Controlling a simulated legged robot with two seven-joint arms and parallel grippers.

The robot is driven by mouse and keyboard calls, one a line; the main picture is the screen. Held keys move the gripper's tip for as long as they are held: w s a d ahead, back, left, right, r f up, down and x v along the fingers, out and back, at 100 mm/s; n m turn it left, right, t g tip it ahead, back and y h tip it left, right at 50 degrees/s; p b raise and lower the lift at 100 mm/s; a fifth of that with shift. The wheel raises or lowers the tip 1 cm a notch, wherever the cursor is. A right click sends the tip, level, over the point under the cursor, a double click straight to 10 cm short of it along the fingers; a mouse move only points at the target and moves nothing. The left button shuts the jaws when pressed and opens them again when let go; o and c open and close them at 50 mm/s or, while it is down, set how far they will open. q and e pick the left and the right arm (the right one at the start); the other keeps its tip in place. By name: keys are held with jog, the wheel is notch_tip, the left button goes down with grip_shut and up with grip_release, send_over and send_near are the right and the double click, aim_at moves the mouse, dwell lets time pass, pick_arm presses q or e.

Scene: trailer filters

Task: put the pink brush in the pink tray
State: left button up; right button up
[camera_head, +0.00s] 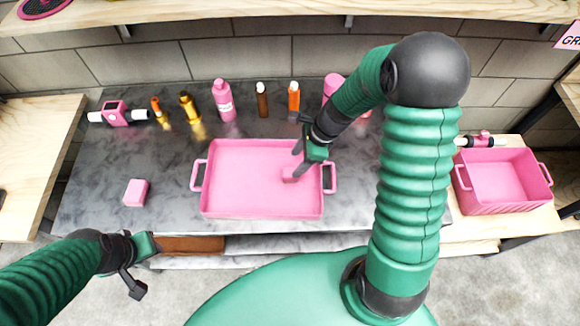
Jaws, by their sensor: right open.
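The pink tray (250,207) sits on the dark marbled table, with a handle at each end. My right gripper (295,160) reaches down over its right half, with its fingers apart. A small dull-pink block (289,175) shows at the lower finger, over the tray floor; I cannot tell whether it is the brush or part of the finger. No brush shape with clear bristles shows. A pink block (136,192) lies on the table left of the tray, apart from it. My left gripper (144,268) is open and empty, low at the left beyond the table's front edge.
Several bottles, among them a pink one (224,101), stand along the table's back. A pink device with white ends (115,113) lies at the back left. A second, deeper pink bin (500,182) stands on the wooden table at the right. A wooden shelf (230,10) runs above.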

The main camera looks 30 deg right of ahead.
jog(key=s+a+r+n+h, duration=0.2)
jog(key=s+r+n, duration=0.1)
jog(key=n, duration=0.8)
jog(key=s+a+r+n+h, duration=0.2)
jog(key=s+n, duration=0.3)
jog(key=n, duration=0.7)
jog(key=shift+s+r+t, duration=0.3)
jog(key=shift+r, duration=0.55)
jog(key=shift+a, duration=0.2)
jog(key=shift+a, duration=0.15)
